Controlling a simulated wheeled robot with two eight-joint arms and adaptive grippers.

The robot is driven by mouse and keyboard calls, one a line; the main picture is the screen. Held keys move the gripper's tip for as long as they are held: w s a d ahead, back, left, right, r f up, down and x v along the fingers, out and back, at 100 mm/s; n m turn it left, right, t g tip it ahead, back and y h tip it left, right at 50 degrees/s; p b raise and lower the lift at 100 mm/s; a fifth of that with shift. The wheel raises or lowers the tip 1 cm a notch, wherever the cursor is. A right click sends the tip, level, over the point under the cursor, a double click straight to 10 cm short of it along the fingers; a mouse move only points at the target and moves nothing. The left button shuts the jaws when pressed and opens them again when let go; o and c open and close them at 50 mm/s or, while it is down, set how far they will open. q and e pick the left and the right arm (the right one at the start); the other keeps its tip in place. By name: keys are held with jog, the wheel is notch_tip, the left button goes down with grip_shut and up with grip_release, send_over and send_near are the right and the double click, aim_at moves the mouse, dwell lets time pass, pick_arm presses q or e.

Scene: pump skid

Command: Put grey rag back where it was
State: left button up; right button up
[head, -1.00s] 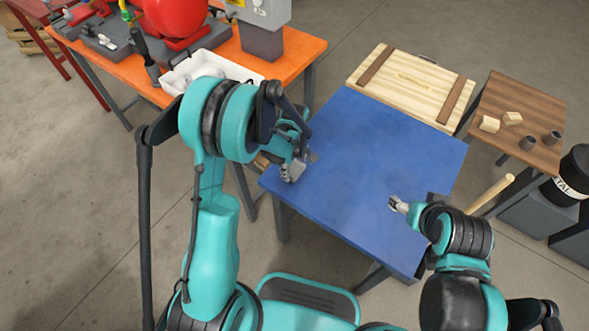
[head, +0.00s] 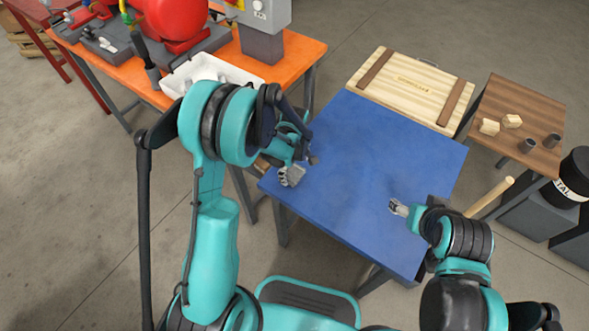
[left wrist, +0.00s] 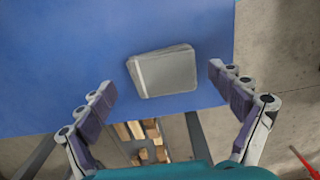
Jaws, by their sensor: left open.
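The grey rag (left wrist: 165,72) shows in the left wrist view as a flat, folded, light grey square. It appears to lie on the blue table top (left wrist: 60,60) close to its edge. My left gripper (left wrist: 160,80) is open, with one finger on each side of the rag and a gap to both. In the head view my left gripper (head: 298,170) is over the left corner of the blue table, and I cannot clearly tell the rag from the fingers there. My right gripper (head: 398,207) is over the table's right side; its jaws are too small to read.
A white tray (head: 240,72) stands on the orange table (head: 290,55) behind my left arm, beside red pump equipment (head: 178,22). A wooden crate (head: 412,85) is behind the blue table. A brown side table (head: 515,125) holds blocks and cups. The blue table's middle is clear.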

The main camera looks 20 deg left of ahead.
aim_at(294, 172)
pick_arm(q)
notch_tip(294, 172, up, 11)
jog(key=p, duration=0.4)
jog(key=s+a+r+m+t, duration=0.3)
jog(key=s+r+m+t, duration=0.4)
jog(key=s+r+m, duration=0.7)
jog(key=s+r, duration=0.1)
jog(key=s, duration=0.2)
jog(key=shift+r, duration=0.4)
